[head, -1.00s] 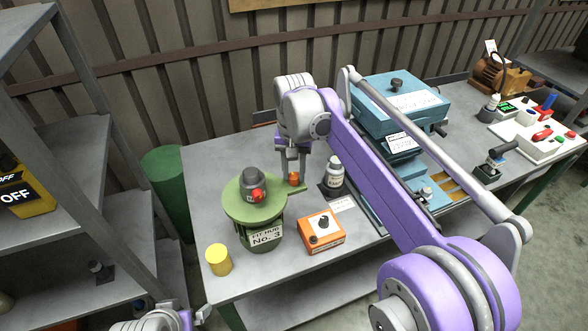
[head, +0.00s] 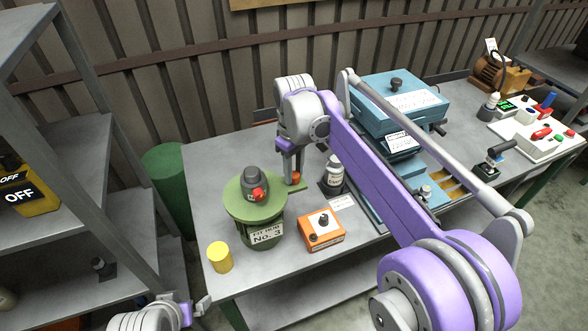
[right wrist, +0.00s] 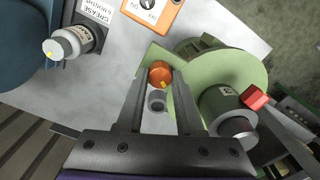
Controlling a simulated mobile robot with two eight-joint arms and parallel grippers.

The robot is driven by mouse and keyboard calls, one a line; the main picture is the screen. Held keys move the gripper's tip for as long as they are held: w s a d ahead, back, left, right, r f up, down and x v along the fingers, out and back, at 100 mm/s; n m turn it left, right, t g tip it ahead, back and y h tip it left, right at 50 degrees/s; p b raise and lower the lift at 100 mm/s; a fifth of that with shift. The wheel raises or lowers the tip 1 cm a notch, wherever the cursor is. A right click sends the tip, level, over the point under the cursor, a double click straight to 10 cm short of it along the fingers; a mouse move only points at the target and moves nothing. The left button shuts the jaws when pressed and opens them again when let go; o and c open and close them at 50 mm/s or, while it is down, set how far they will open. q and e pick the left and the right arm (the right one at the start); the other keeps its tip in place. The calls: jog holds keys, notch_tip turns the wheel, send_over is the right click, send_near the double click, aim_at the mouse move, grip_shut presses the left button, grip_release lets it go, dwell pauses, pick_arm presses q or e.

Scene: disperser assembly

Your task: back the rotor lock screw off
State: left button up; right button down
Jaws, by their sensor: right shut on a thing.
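The rotor lock screw has an orange knob (head: 295,179) beside the green round plate of the fit hub stand (head: 240,208). My right gripper (head: 293,178) points down at the knob. In the right wrist view the orange knob (right wrist: 160,75) sits between the fingertips (right wrist: 162,76), which are shut on it. A pale yellow mark shows on the knob, and a grey cylindrical part shows between the fingers. The screw's thread cannot be made out. A dark grey hub with a red knob (head: 257,195) stands on the plate. My left gripper (head: 195,311) is low at the picture's bottom, partly cut off.
An orange switch box (head: 323,230) and a yellow cylinder (head: 220,257) stand at the front of the table (head: 205,170). A grease bottle (head: 333,172) stands close right of my right gripper. A blue machine (head: 400,100) is farther right.

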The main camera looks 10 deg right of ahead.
aim_at(294, 174)
pick_arm(q)
jog(key=shift+r, duration=0.15)
pick_arm(e)
jog(key=shift+n, duration=1.9)
jog(key=c, duration=0.5)
grip_release()
jog(key=shift+c, duration=0.2)
pick_arm(q)
jog(key=shift+w+r+p, duration=0.45)
jog(key=shift+r+p, duration=0.15)
jog(key=shift+r, duration=0.15)
pick_arm(e)
notch_tip(294, 174, up, 11)
jog(key=shift+f, duration=0.15)
